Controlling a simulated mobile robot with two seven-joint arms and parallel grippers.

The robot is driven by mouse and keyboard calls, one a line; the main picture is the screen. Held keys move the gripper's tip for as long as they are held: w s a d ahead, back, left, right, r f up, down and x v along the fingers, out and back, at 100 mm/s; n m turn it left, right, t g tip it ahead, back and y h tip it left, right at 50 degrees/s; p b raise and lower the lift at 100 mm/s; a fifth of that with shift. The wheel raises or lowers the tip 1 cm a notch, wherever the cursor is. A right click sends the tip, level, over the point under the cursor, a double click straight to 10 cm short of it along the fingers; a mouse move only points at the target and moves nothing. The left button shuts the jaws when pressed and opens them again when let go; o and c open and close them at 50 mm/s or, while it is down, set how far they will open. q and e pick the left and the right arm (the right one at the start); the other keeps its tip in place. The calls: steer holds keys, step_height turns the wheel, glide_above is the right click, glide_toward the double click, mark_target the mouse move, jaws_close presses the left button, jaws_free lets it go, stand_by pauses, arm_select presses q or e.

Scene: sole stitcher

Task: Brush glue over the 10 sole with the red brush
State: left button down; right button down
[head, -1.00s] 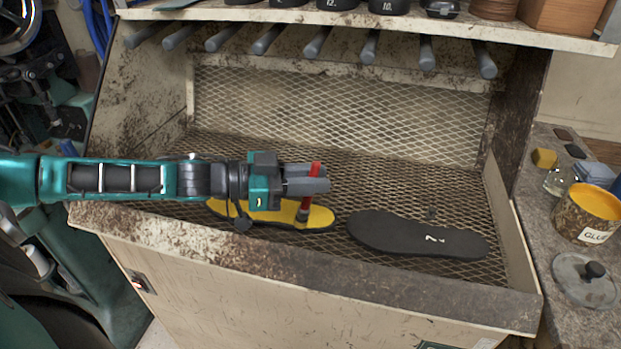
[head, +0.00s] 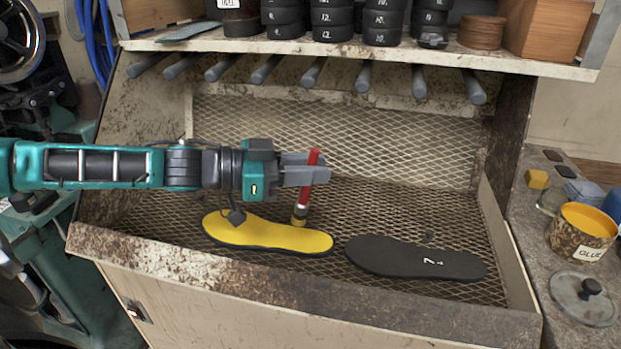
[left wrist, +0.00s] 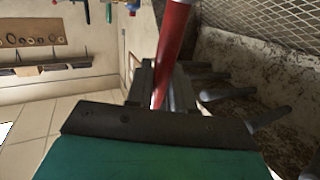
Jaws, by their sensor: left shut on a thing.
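My left gripper (head: 312,172) is shut on the red brush (head: 305,196) and holds it nearly upright, bristles down. The brush's red handle (left wrist: 172,45) also shows between the fingers in the left wrist view. The yellow-tipped bristles hang above the right part of a sole with a yellow top (head: 265,234), apart from it as far as I can tell. No number can be read on that sole. My right gripper is not in view.
The soles lie on a mesh bench (head: 405,205) with a raised front lip and side walls.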

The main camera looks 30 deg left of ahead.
arm_select(q)
steer(key=shift+r, duration=0.45)
steer(key=shift+r, duration=2.95)
